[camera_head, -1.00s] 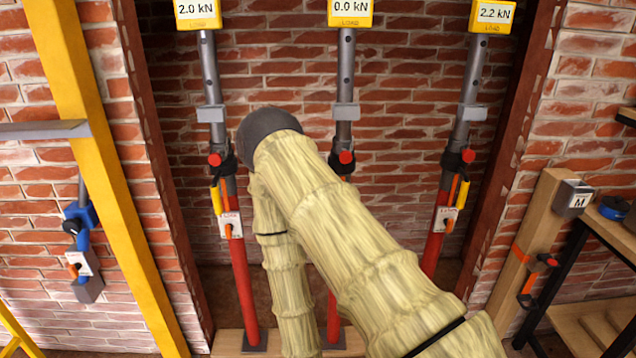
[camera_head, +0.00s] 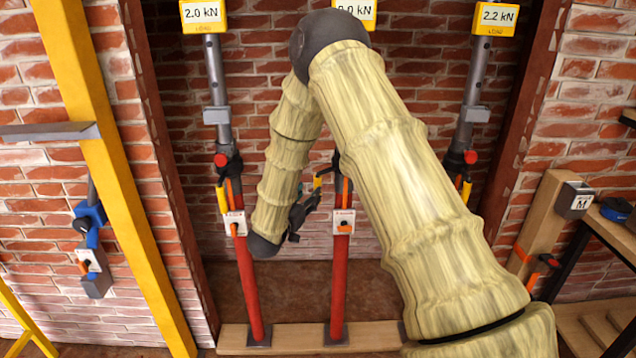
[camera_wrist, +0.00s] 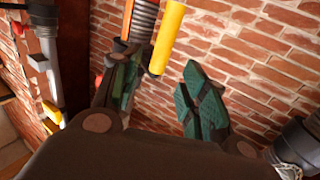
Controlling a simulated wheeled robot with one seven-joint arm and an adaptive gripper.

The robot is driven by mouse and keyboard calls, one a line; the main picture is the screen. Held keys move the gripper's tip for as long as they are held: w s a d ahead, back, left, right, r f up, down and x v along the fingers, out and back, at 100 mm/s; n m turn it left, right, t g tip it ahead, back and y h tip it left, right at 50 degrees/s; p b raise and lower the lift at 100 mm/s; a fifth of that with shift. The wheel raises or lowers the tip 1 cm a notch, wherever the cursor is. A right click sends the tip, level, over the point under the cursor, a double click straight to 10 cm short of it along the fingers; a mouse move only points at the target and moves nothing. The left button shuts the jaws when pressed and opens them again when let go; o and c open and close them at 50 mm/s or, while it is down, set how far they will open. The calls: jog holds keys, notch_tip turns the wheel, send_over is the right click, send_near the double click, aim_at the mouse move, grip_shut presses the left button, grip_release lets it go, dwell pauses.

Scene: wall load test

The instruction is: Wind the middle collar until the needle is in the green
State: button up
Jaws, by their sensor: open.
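The middle prop (camera_head: 338,275) is a red post with a dark collar (camera_head: 337,160) above its white plate (camera_head: 343,222). A small yellow handle (camera_head: 318,182) sticks out left of the collar; a yellow handle (camera_wrist: 167,38) also shows in the wrist view, beside a threaded rod (camera_wrist: 143,18). My gripper (camera_head: 308,207) is left of the middle prop, just below the yellow handle. In the wrist view my gripper (camera_wrist: 160,92) has its green-padded fingers apart, with the handle beyond them and nothing held. My arm partly covers the middle load box (camera_head: 358,12). No needle can be made out.
A left prop (camera_head: 250,285) reads 2.0 kN on its box (camera_head: 203,15); a right one reads 2.2 kN (camera_head: 496,16). My arm hides the lower right prop. A wooden sill (camera_head: 290,338) runs below. A yellow beam (camera_head: 105,160) stands left.

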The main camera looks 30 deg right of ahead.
aim_at(316, 185)
jog(key=p+x, duration=0.1)
jog(key=x, duration=0.7)
jog(key=shift+a+p, duration=0.1)
jog(key=shift+p, duration=0.2)
grip_shut()
